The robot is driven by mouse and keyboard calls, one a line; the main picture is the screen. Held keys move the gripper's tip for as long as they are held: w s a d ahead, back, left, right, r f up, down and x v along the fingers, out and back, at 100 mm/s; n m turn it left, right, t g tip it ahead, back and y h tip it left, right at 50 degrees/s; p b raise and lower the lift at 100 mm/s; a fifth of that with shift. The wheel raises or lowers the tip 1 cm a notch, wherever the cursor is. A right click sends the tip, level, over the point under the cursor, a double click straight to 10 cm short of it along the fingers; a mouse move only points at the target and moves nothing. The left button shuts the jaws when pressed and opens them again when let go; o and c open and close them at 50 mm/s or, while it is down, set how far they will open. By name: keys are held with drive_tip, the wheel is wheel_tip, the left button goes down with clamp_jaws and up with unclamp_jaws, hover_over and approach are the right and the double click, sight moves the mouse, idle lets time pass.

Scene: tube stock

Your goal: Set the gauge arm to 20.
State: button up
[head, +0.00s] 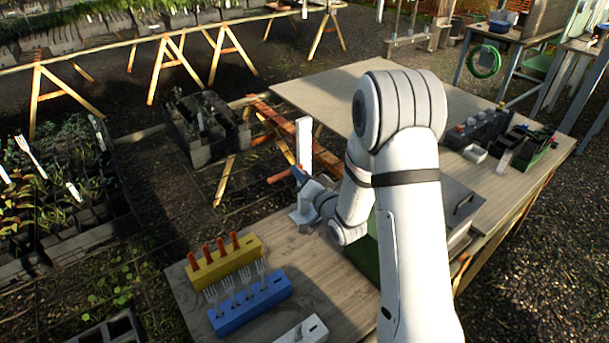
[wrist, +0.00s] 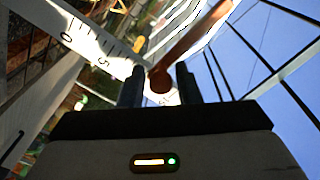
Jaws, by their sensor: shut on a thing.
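The gauge is a white upright post (head: 304,143) near the far left edge of the wooden table. Its orange-brown gauge arm (head: 278,177) sticks out to the left beside my gripper (head: 300,177). In the wrist view my gripper (wrist: 160,88) is shut on the end of the gauge arm (wrist: 192,47), which runs up and right from between the fingers. A white scale (wrist: 88,42) with black ticks shows 0 and 5 at the left. Higher numbers are not readable, and I cannot tell which value the arm points at.
On the near table stand a yellow block (head: 222,262) with orange-brown pegs, a blue block (head: 252,304) with several forks, and a pale block (head: 303,331). A grey box (head: 462,205) is behind my arm. Dark trays (head: 530,148) stand at the right.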

clamp_jaws()
drive_tip(key=shift+r, duration=0.1)
wheel_tip(320, 180, up, 10)
drive_tip(key=shift+p, duration=0.4)
drive_tip(key=o, duration=0.7)
unclamp_jaws()
drive_tip(key=shift+c, duration=0.2)
